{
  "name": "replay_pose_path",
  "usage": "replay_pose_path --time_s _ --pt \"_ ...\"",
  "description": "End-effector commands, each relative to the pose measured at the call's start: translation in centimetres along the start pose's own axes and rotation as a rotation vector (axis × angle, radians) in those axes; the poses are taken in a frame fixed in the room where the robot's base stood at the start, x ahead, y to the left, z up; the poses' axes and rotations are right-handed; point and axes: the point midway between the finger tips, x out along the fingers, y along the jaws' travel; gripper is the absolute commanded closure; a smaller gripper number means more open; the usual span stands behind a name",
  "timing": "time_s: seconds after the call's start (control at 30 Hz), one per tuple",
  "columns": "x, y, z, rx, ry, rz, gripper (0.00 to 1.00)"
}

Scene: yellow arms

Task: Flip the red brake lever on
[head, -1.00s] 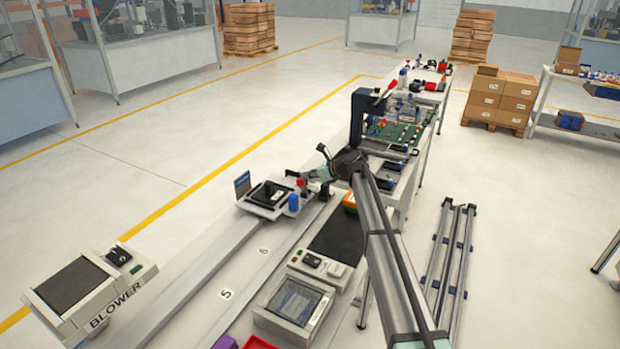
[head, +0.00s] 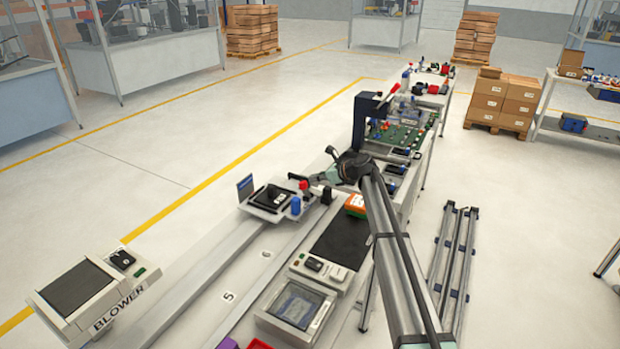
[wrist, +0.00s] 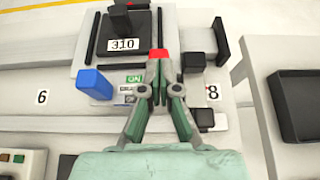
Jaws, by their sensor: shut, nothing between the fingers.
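The red brake lever's red tip (wrist: 159,54) shows in the wrist view just beyond my fingertips. Its lower part is hidden behind the fingers. My gripper (wrist: 159,72) is shut and empty, its fingertips close together right at the red part. Whether they touch it I cannot tell. A green ON label (wrist: 134,78) lies just left of the fingers, with another small label below it. In the head view the red part (head: 304,185) is small, beside the blue cylinder, with my gripper and arm at its right.
A blue block-like knob (wrist: 93,82) stands left of the labels. A plate marked 310 (wrist: 123,44) with a black handle lies behind. Black blocks (wrist: 194,63) stand to the right near the 8 mark. A blower unit (head: 95,290) stands at the front left.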

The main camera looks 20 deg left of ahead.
Motion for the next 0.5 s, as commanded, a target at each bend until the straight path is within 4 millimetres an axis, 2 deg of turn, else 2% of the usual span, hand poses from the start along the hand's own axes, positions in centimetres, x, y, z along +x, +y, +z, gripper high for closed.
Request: replay_pose_path --time_s 0.03,0.5 --pt "-1.4 0.2 0.2 0.001 0.000 -0.001 1.00" --pt "-7.5 0.0 5.5 0.000 -0.001 0.000 1.00"
